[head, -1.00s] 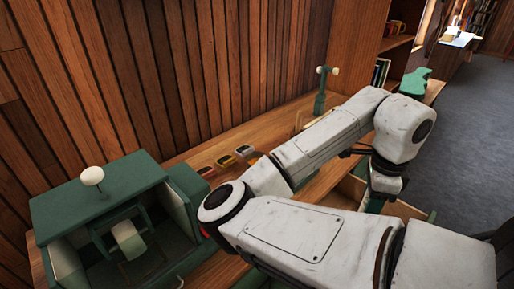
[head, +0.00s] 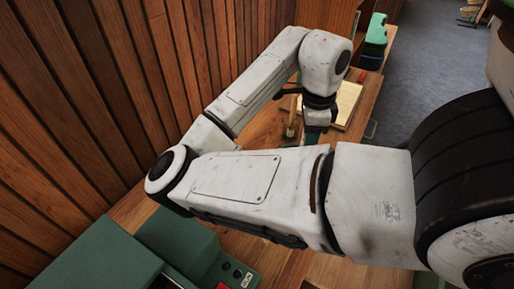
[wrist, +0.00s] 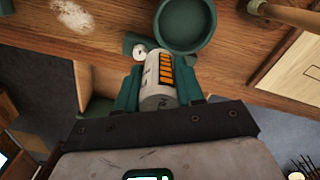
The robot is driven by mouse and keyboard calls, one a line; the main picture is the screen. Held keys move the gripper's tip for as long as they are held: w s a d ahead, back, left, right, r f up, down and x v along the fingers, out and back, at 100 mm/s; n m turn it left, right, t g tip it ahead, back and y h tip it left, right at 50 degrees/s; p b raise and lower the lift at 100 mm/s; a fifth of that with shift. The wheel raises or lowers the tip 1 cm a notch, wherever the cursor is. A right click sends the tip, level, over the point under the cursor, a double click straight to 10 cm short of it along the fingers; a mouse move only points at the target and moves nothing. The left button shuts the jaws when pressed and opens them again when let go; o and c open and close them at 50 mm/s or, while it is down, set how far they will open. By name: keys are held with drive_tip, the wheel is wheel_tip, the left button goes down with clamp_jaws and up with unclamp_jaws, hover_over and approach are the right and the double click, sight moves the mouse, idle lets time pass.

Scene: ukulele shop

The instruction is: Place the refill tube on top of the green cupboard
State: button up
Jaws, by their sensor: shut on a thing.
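The refill tube appears to be the white cylinder with orange blocks (wrist: 160,84) in the wrist view. My gripper (wrist: 159,90) is shut on it, with a green finger on each side. In the head view my arm hides most of the gripper and the tube. A green box-like body (head: 90,258), cut off at the bottom left of the head view, seems to be the green cupboard. My gripper is well away from it, farther along the bench.
A round green dish (wrist: 187,22) is close beyond the tube, with a small white dial (wrist: 140,51) beside it. A pale wooden board (head: 348,104) lies on the bench. The plank wall (head: 70,110) bounds the left. A green unit with buttons (head: 232,275) stands beside the green body.

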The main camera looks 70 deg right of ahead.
drive_tip(key=w+f, duration=0.1)
drive_tip(key=w, duration=0.1)
drive_tip(key=w+d+f, duration=0.1)
drive_tip(key=w, duration=0.2)
drive_tip(key=w+d+f, duration=0.1)
drive_tip(key=w, duration=0.1)
drive_tip(key=shift+w+d+f+p, duration=0.2)
drive_tip(key=shift+d+f+p, duration=0.05)
drive_tip(key=shift+p, duration=0.15)
drive_tip(key=w+f, duration=0.1)
drive_tip(key=f, duration=0.1)
drive_tip(key=w+d+f, duration=0.1)
drive_tip(key=w+f, duration=0.1)
drive_tip(key=shift+w+d+f+p, duration=0.1)
drive_tip(key=shift+w+f+p, duration=0.05)
drive_tip(key=shift+f+p, duration=0.2)
drive_tip(key=shift+w+d+f, duration=0.15)
drive_tip(key=shift+w+f, duration=0.25)
drive_tip(key=shift+f, duration=0.1)
drive_tip(key=shift+f+p, duration=0.6)
drive_tip(key=shift+f, duration=0.9)
drive_tip(key=shift+f, duration=0.1)
drive_tip(key=o, duration=0.6)
drive_tip(key=shift+f, duration=0.1)
drive_tip(key=shift+c, duration=0.2)
drive_tip(key=shift+o, duration=0.9)
